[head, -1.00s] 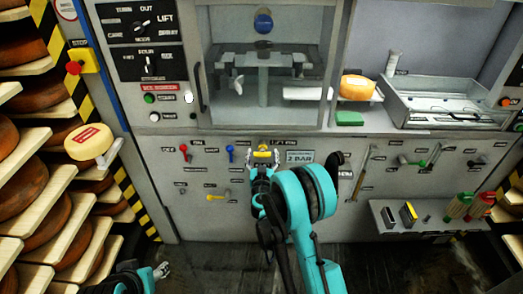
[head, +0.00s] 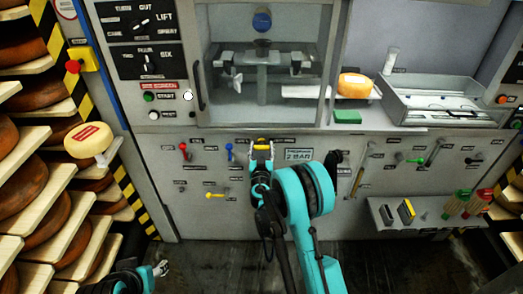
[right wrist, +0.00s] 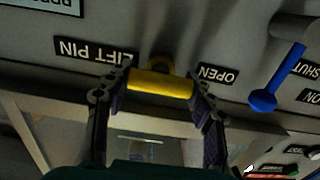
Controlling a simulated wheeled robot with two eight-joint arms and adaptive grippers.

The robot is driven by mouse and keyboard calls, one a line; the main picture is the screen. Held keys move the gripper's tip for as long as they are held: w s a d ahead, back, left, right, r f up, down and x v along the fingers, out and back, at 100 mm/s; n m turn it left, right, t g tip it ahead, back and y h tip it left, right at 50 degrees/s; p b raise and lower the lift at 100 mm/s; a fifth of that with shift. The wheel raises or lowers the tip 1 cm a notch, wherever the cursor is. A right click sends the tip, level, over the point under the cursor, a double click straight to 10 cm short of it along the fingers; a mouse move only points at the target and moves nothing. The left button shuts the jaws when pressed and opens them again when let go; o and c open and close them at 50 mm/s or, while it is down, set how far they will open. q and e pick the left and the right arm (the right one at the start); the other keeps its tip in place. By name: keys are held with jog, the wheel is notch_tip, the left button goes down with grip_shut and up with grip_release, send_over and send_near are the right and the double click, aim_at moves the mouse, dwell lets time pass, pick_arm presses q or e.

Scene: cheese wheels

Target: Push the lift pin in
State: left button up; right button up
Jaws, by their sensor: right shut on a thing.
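The lift pin has a yellow bar handle (head: 262,142) on the grey front panel, under the machine's window. In the right wrist view the yellow handle (right wrist: 160,84) lies crosswise between my fingers, with a yellow loop behind it close to the panel. The LIFT PIN label (right wrist: 95,51) is beside it and reads upside down there. My right gripper (head: 262,150) is shut on the handle, one finger at each end. How deep the pin sits cannot be told. My left gripper (head: 161,268) is low at the left, away from the panel, too small to read.
A blue lever (right wrist: 263,100) stands near the OPEN label (right wrist: 216,74). A red lever (head: 183,148) and a yellow lever (head: 216,195) are to the left on the panel. A small shelf (head: 430,219) juts out at the right. Cheese racks (head: 70,200) fill the left side.

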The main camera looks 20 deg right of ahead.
jog(key=o, duration=1.7)
jog(key=shift+w, duration=0.2)
jog(key=v, duration=0.7)
jog(key=shift+s, duration=0.3)
